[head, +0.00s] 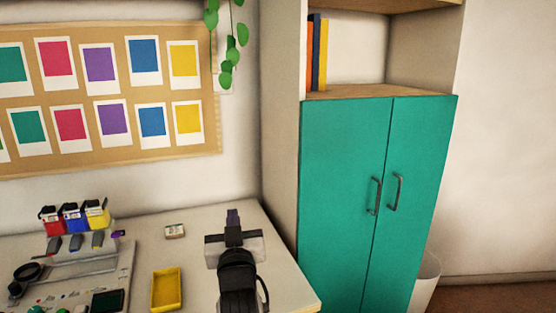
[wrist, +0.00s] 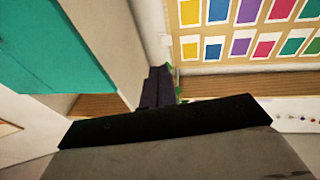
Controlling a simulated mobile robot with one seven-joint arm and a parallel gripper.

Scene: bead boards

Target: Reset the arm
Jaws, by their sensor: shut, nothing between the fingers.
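My gripper (head: 233,216) is above the right part of the white table (head: 200,240) in the head view, with its fingers pointing away from me toward the back wall. The two dark fingers are together, with nothing between them. In the wrist view, the shut fingers (wrist: 158,87) show in the middle, in front of the wall. My wrist and arm hide part of the table's right side.
A yellow tray (head: 167,289) and a small pale box (head: 175,231) lie left of my arm. A device with coloured bins (head: 74,218) stands at the left. A teal cabinet (head: 345,190) stands close on the right, with a white bin (head: 427,280) beside it.

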